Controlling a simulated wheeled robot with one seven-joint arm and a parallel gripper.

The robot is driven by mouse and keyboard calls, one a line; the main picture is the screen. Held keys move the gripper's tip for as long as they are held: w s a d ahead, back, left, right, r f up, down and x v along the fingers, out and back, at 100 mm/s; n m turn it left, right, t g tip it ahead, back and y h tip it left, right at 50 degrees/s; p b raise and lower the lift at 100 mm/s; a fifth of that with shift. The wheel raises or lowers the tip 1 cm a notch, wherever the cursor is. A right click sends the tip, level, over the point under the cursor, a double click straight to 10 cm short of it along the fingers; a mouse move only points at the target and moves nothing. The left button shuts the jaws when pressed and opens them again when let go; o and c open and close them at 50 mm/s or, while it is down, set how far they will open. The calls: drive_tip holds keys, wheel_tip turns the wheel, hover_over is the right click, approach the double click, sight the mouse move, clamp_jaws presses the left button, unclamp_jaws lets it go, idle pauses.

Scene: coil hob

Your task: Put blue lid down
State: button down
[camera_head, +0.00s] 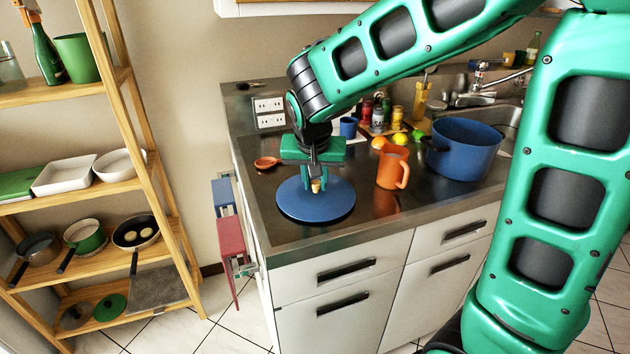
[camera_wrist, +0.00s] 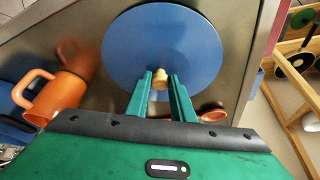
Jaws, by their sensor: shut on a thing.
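The blue lid (camera_head: 298,203) is a flat round disc with a small wooden knob (camera_head: 316,185). It is at the left front of the dark counter, level, over or on the counter top; I cannot tell whether it touches. My gripper (camera_head: 315,182) points down at its middle, shut on the knob. In the wrist view the lid (camera_wrist: 165,40) fills the upper middle, and the knob (camera_wrist: 160,79) sits between the fingertips (camera_wrist: 160,82). The blue pot (camera_head: 465,148) stands open, without a lid, at the right back of the counter.
An orange pitcher (camera_head: 392,167) stands right of the lid. A reddish spoon rest (camera_head: 267,163) lies behind it on the left. Jars (camera_head: 378,116), a blue cup (camera_head: 348,127) and lemons (camera_head: 400,138) are farther back. The counter's front edge is close to the lid.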

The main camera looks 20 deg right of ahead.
drive_tip(key=shift+f, duration=0.1)
drive_tip(key=c, duration=1.5)
unclamp_jaws()
drive_tip(key=shift+c, duration=0.2)
drive_tip(key=v, duration=1.2)
drive_tip(key=s+d+f+g, duration=0.1)
drive_tip(key=s+d+f, duration=0.1)
drive_tip(key=s+d, duration=0.5)
drive_tip(key=s+d+f+g, duration=0.25)
drive_tip(key=s+d, duration=0.25)
drive_tip(key=d, duration=0.4)
drive_tip(key=s+d+f+y, duration=0.1)
drive_tip(key=s+d+f, duration=0.1)
drive_tip(key=s, duration=0.5)
drive_tip(key=s+d+f+m+y, duration=0.1)
drive_tip(key=s+f, duration=0.2)
drive_tip(key=s, duration=0.4)
drive_tip(key=shift+d+f+g, duration=0.35)
drive_tip(key=shift+d+g, duration=0.05)
drive_tip(key=shift+g, duration=0.05)
